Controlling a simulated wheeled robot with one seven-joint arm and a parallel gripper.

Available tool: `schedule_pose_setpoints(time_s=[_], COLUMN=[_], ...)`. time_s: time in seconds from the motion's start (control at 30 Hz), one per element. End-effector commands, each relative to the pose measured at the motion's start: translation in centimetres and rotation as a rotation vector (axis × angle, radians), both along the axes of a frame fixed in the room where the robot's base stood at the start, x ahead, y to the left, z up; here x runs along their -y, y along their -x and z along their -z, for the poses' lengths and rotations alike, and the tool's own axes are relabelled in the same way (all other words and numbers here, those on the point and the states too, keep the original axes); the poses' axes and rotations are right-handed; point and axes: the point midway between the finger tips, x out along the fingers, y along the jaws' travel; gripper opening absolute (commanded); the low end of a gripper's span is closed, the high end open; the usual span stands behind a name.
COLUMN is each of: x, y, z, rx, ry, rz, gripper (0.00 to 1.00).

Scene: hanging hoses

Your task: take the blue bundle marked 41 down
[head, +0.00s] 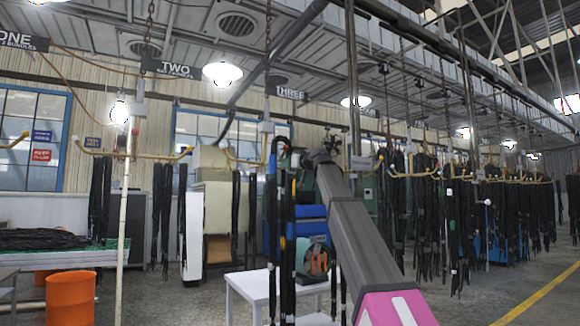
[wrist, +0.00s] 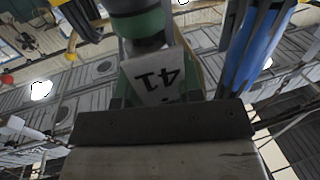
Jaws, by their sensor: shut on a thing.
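The bundle marked 41 (head: 281,225) is a set of long dark hoses with blue, green and yellow bands, hanging upright left of my arm in the head view. In the wrist view its white tag (wrist: 158,80) reads 41 upside down, below a green band (wrist: 138,24). My gripper (head: 300,159) is at the top of this bundle; in the wrist view its dark plate (wrist: 160,122) lies just below the tag. It is shut on the bundle. A yellow hook bar (head: 240,157) is close by on the left. I cannot tell whether the bundle's loop rests on it.
An orange bin (head: 70,298) and a pale post (head: 125,220) are at the left. Many dark bundles (head: 470,205) hang at the right. Open floor (head: 525,285) lies at the lower right.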

Motion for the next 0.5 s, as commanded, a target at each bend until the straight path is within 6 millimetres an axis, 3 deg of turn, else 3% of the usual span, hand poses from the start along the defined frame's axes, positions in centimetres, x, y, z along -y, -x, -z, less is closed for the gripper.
schedule_pose_setpoints(time_s=[0.5], x=[1.8], y=[2.6], z=[-0.1], rx=[0.001], ry=[-0.005], rz=[0.0], gripper=[0.0])
